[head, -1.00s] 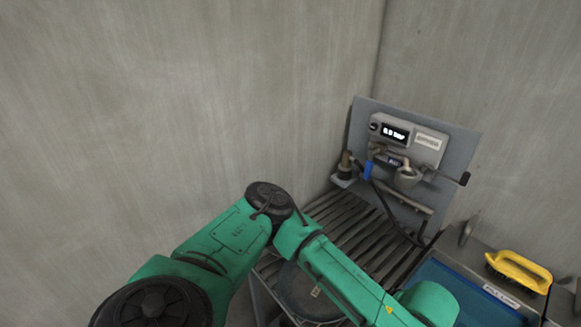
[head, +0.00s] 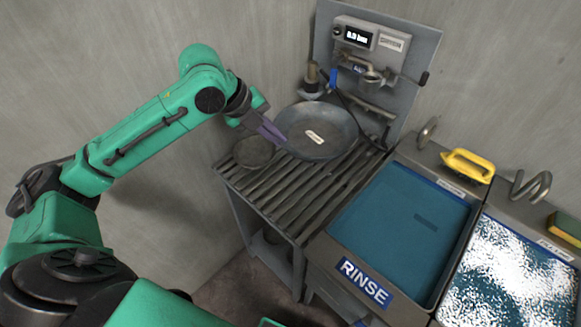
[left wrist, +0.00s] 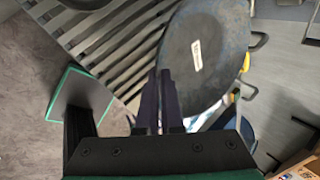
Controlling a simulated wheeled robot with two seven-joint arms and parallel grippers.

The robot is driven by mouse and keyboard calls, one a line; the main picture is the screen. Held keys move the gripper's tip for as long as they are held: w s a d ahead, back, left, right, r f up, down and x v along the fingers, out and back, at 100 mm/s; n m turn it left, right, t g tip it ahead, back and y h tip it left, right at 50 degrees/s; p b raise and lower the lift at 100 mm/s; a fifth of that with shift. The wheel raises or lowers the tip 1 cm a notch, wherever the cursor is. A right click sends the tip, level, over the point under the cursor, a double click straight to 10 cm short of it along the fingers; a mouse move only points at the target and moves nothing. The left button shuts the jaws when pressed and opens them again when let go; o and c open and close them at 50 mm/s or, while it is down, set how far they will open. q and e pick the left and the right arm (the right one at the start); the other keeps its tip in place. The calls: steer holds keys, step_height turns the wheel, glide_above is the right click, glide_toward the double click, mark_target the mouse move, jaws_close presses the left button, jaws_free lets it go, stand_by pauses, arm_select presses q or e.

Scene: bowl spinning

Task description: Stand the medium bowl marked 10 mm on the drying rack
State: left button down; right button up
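A dark grey round bowl (head: 332,148) with a small pale label is at the back of the slatted drying rack (head: 292,197), tilted towards the camera; the label's text is too small to read. My left gripper (head: 268,130) is at the bowl's left rim. In the left wrist view its purple fingers (left wrist: 161,100) are close together on the edge of the bowl (left wrist: 208,60), apparently shut on the thin rim. Whether the bowl touches the slats is unclear. A smaller dark bowl (head: 253,153) is at the rack's left corner. My right gripper is not in view.
A grey panel with a display (head: 358,36), taps and a hose stands behind the rack. The rack's front slats are bare. Walls close in behind and left.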

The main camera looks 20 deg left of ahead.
arm_select(q)
step_height(320, 180, up, 3)
steer(key=w+a+m+g+h, duration=0.1)
steer(key=a+m, duration=0.1)
steer(key=m, duration=0.1)
steer(key=p, duration=0.3)
glide_above(273, 188)
step_height(273, 188, down, 20)
steer(key=shift+f, duration=0.1)
steer(key=c, duration=1.1)
jaws_free()
steer(key=v, duration=0.4)
steer(key=b+v, duration=0.1)
steer(key=v, duration=0.3)
steer(key=b+v, duration=0.1)
steer(key=v, duration=0.3)
steer(key=shift+w+d, duration=0.1)
steer(key=shift+w, duration=0.2)
